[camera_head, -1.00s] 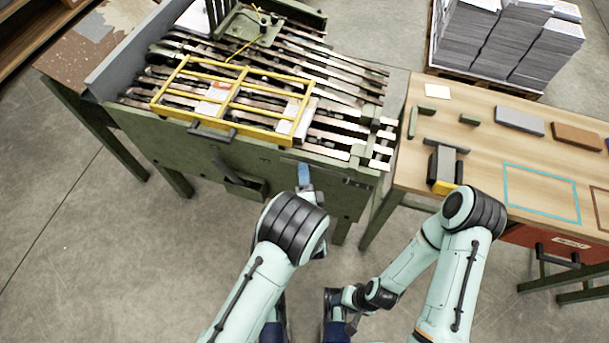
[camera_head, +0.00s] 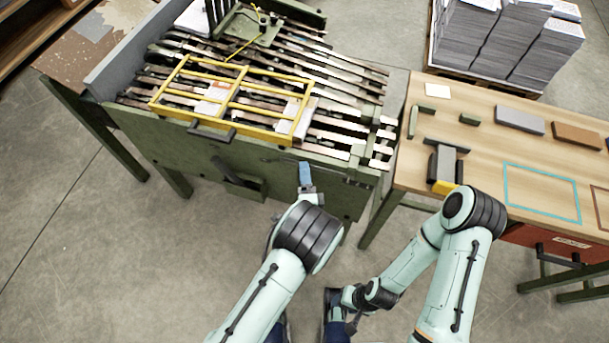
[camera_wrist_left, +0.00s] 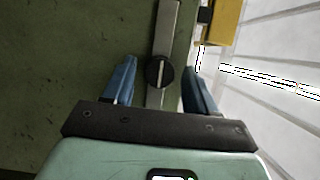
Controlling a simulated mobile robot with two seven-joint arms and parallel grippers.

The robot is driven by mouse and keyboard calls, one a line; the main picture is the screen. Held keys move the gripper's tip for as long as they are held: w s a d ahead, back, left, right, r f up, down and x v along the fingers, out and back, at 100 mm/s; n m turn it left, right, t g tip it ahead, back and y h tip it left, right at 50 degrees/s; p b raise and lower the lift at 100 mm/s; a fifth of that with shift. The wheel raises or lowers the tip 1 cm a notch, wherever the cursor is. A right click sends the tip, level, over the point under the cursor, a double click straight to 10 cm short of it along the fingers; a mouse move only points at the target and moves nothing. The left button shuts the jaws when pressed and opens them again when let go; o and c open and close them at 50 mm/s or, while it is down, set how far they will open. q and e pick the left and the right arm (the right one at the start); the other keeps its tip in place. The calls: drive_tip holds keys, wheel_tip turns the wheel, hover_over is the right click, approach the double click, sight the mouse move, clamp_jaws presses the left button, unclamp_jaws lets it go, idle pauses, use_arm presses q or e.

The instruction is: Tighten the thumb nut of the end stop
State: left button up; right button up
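In the left wrist view a round dark thumb nut (camera_wrist_left: 158,72) with a light slot-like line across it sits on a pale metal strip (camera_wrist_left: 165,25). My left gripper (camera_wrist_left: 158,75) is open, its two blue fingers on either side of the nut with visible gaps. Whether the fingertips reach down to the nut's depth I cannot tell. In the head view my left gripper (camera_head: 306,172) is at the front right of the green machine (camera_head: 160,140); the nut is too small to make out there. My right gripper is low by my base, its fingers not clear.
A yellow guard frame (camera_head: 217,134) lies over the machine's metal bars. To the right is a wooden table (camera_head: 470,150) with green parts, a grey block (camera_head: 519,120) and a brown block (camera_head: 577,136). Paper stacks (camera_head: 510,45) stand behind it. The floor in front is bare.

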use_arm(q)
drive_tip(key=shift+s, duration=0.15)
drive_tip(key=s+d, duration=0.1)
drive_tip(key=s, duration=1.2)
drive_tip(key=shift+p, duration=0.3)
drive_tip(key=s+a+f+n+g+p, duration=0.5)
drive_tip(key=a+f+n+g+p, duration=0.1)
drive_tip(key=a+f+n+g, duration=0.55)
drive_tip(key=s+a+r+n+g+h+p, duration=0.2)
drive_tip(key=s+n+g+h+p, duration=0.3)
drive_tip(key=s, duration=0.8)
drive_tip(key=n+g, duration=0.2)
drive_tip(key=n, duration=0.2)
drive_tip(key=shift+s+a+r+n+p, duration=0.2)
drive_tip(key=shift+r+n+p, duration=0.15)
drive_tip(key=shift+r+p, duration=0.05)
